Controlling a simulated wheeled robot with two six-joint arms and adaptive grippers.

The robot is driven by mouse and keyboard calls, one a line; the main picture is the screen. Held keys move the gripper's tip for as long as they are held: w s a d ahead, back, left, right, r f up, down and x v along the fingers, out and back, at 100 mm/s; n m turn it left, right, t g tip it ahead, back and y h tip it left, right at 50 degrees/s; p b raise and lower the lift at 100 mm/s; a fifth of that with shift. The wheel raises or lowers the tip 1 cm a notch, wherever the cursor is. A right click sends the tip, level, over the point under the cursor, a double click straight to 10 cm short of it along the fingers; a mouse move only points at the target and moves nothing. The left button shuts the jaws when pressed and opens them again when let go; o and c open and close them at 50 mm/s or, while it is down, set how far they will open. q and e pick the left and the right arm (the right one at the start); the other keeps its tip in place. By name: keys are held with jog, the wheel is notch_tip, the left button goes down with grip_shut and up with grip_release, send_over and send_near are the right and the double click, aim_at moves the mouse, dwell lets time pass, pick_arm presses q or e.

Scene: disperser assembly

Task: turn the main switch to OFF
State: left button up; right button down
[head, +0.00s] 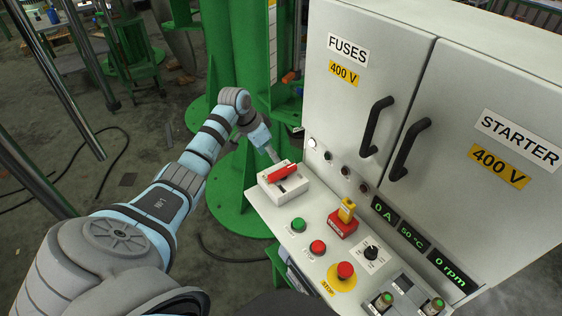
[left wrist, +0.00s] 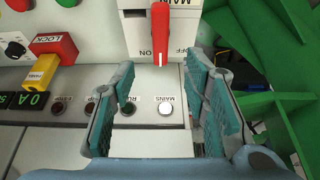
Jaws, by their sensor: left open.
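The main switch is a white box with a red handle (head: 282,172) at the far left corner of the panel. In the left wrist view the red handle (left wrist: 160,35) is at the top, pointing down the picture. Upside-down ON and OFF labels flank it, ON to its left and OFF to its right. My left gripper (head: 272,154) is just behind the switch in the head view. In the left wrist view it (left wrist: 161,72) is open, its fingers spread to either side of the handle's line. No contact with the handle is visible. My right gripper is not in view.
A yellow key-like piece on a red LOCK block (head: 343,222), green and red buttons and a STOP button (head: 345,271) share the panel. A white MAINS lamp (left wrist: 165,108) is lit. The grey cabinet (head: 440,80) rises behind; a green column (head: 232,60) stands close left.

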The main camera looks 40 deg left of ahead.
aim_at(282, 171)
pick_arm(q)
jog(key=b+x, duration=0.4)
jog(key=x, duration=0.8)
jog(key=shift+b, duration=0.35)
grip_shut()
